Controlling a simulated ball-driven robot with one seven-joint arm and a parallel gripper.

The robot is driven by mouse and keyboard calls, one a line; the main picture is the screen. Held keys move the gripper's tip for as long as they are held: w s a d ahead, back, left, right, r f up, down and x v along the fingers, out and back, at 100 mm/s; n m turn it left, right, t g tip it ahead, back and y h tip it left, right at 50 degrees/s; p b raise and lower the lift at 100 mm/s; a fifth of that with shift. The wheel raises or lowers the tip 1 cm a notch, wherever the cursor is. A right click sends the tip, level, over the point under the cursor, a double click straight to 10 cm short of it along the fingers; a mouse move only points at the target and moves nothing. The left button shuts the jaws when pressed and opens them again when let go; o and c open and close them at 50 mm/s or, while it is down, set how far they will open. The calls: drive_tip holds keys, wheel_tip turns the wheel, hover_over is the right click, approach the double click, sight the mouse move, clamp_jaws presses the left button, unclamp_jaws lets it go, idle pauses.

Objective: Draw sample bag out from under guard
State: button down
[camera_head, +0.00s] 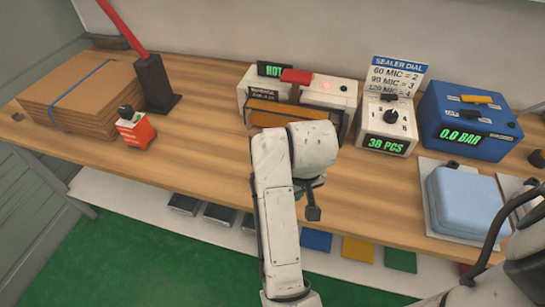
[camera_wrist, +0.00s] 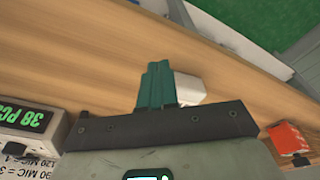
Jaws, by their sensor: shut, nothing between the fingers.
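The white sealer (camera_head: 330,92) stands at the back of the bench, with a red bar on top and a green HOT display. An amber-brown panel (camera_head: 270,118), which looks like the guard, spans its front. I cannot make out a sample bag under it; my arm covers part of this area. My gripper shows in the wrist view (camera_wrist: 157,66) with its teal fingers shut together and empty, over the bare wooden bench. In the head view my gripper is mostly hidden by my arm, in front of the sealer. A small white object (camera_wrist: 190,88) shows beside the fingers; I cannot tell what it is.
A dial box (camera_head: 388,125) reading 38 PCS and a blue 0.0 BAR unit (camera_head: 468,125) stand right of the sealer. A light-blue case (camera_head: 462,203) lies at front right. Cardboard sheets (camera_head: 70,95), a red-handled tool (camera_head: 153,82) and an orange box (camera_head: 136,131) are left. The bench's front left is clear.

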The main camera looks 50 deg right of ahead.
drive_tip(key=w+d+p, duration=0.1)
drive_tip(key=w+d, duration=0.1)
drive_tip(key=w, duration=0.1)
drive_tip(key=w+d+p, duration=0.1)
drive_tip(key=w+d, duration=0.1)
drive_tip(key=w, duration=0.1)
drive_tip(key=w+d+p, duration=0.2)
drive_tip(key=w+d, duration=0.1)
drive_tip(key=shift+w, duration=0.3)
drive_tip(key=shift+f, duration=0.7)
drive_tip(key=shift+a+f, duration=0.1)
drive_tip(key=shift+f, duration=0.15)
